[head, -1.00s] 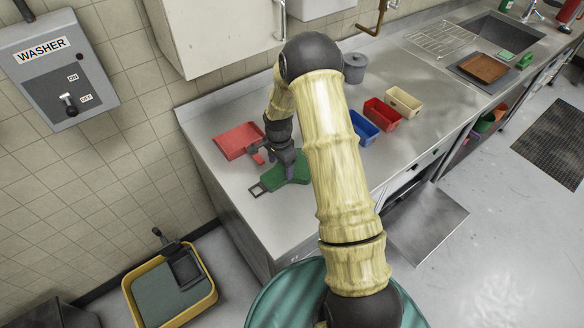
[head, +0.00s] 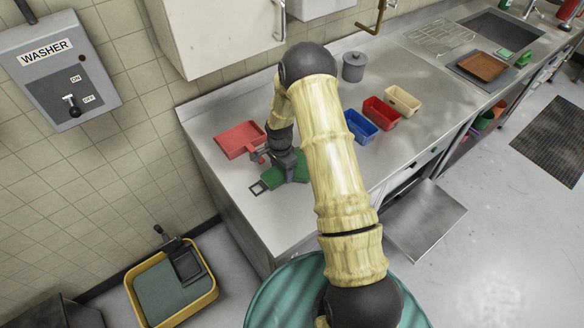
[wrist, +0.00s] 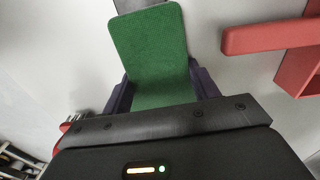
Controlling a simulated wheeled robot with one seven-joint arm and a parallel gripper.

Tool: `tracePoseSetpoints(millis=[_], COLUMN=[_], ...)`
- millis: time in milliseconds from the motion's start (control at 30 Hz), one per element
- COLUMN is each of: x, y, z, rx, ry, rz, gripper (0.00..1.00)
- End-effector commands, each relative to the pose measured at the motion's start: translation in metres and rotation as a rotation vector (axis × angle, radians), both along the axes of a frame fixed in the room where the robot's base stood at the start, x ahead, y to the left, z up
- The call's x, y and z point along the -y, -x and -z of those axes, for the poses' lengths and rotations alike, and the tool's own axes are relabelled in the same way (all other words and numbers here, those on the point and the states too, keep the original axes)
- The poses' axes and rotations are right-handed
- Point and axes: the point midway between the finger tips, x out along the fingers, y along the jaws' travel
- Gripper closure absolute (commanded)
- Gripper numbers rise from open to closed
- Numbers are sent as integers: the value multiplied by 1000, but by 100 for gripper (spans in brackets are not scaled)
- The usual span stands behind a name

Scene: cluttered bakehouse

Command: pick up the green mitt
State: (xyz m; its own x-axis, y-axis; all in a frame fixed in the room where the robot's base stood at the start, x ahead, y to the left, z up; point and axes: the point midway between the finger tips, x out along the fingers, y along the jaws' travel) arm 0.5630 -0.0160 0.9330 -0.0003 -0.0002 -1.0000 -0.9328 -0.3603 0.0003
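My gripper (head: 284,172) is low over the mitt, pointing down. In the wrist view my gripper's two dark purple fingers (wrist: 161,90) stand apart, one on each side of the mitt, close to its edges. The gripper looks open; whether the fingers touch the mitt is hard to see. The gripper body hides the near part of the mitt.
A red dustpan-like piece (head: 239,139) lies just behind my gripper, its handle close by. Blue (head: 361,127), red (head: 381,113) and cream (head: 403,100) bins and a grey lidded pot (head: 353,67) stand further right. The counter's front left is clear.

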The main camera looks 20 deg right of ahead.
Motion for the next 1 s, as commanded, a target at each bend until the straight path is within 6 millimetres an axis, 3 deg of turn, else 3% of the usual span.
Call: tracePoseSetpoints(millis=[100, 533, 1000], x=[0, 0, -1], y=[0, -1, -1], z=[0, -11, -85], rx=[1, 3, 4], ry=[0, 0, 0], rz=[0, 0, -1], gripper=[65, 65, 65])
